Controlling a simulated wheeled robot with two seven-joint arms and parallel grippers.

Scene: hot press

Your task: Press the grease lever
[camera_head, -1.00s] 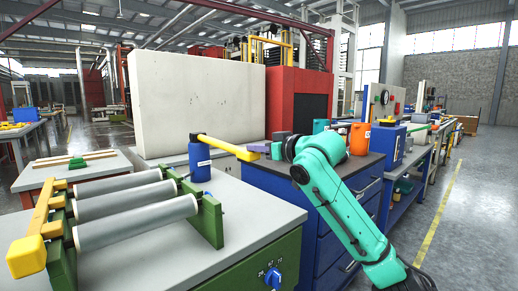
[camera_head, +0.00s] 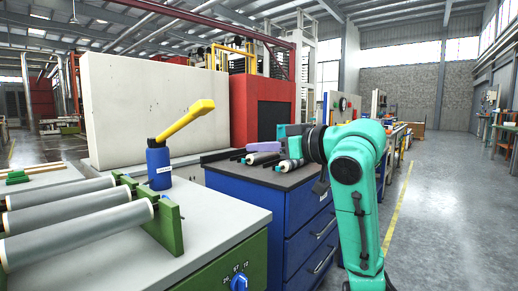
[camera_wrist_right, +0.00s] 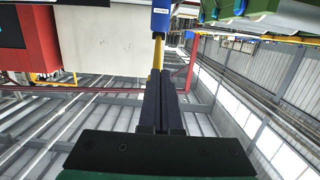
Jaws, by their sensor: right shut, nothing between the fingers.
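The grease lever is a yellow handle (camera_head: 188,117) on a blue cylinder (camera_head: 159,165) standing on a grey table. The handle tilts upward to the right, its free end high. My right gripper (camera_head: 256,147) is to the right of the lever in the head view, below the level of the handle's free end and apart from it. In the right wrist view the dark fingers (camera_wrist_right: 162,78) are shut and empty. The yellow handle (camera_wrist_right: 158,50) and blue cylinder (camera_wrist_right: 161,18) show beyond the fingertips, partly hidden by them. My left gripper is not in view.
Grey rollers (camera_head: 80,232) in a green frame (camera_head: 166,228) lie in front of the cylinder. A blue cabinet (camera_head: 300,225) with loose items on top stands under my right gripper. A white wall block (camera_head: 150,105) and red machine (camera_head: 262,105) stand behind. The floor at right is open.

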